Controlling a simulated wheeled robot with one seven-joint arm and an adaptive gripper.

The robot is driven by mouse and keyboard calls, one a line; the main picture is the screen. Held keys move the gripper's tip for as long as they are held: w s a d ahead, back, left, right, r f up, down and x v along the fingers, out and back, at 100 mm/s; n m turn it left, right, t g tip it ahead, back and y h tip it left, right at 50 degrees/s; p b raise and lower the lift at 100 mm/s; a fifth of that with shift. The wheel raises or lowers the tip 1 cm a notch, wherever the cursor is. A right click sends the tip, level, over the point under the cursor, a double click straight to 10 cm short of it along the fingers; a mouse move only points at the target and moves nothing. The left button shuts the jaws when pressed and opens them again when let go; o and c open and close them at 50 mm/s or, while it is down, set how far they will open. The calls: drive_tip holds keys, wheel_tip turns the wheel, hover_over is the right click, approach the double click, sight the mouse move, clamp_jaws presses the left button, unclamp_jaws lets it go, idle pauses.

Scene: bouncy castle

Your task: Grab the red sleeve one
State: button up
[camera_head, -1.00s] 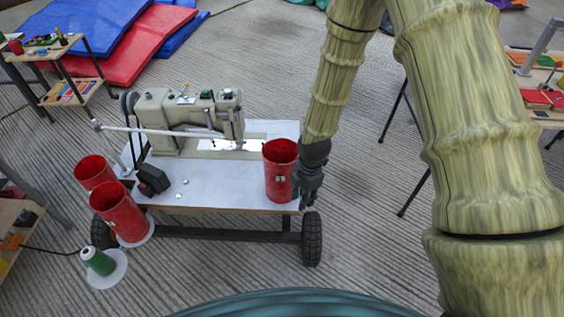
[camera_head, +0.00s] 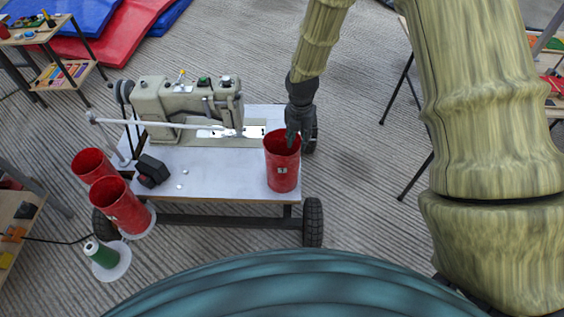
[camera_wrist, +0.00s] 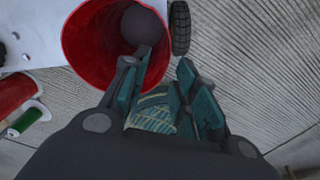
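A red sleeve (camera_head: 282,172), an open-topped cylinder with a small pale mark, stands upright on the right end of the white-topped sewing machine table. Its open mouth also shows in the wrist view (camera_wrist: 88,45), with a grey round shape inside. My gripper (camera_head: 299,138) is at its back right rim, pointing down. In the wrist view my gripper (camera_wrist: 166,85) has its teal fingers apart. The left finger overlaps the sleeve's rim and the right finger is outside it. I cannot tell whether either finger touches the wall.
Two more red sleeves (camera_head: 121,207) (camera_head: 90,165) stand left of the table, near a green spool (camera_head: 102,253) on a white disc. A beige sewing machine (camera_head: 185,105) and a black box (camera_head: 152,170) occupy the table (camera_head: 225,170).

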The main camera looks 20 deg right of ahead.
sight(282, 163)
drive_tip(key=shift+d+f+p, duration=0.2)
drive_tip(key=shift+f+p, duration=0.15)
drive_tip(key=shift+f, duration=2.5)
clamp_jaws()
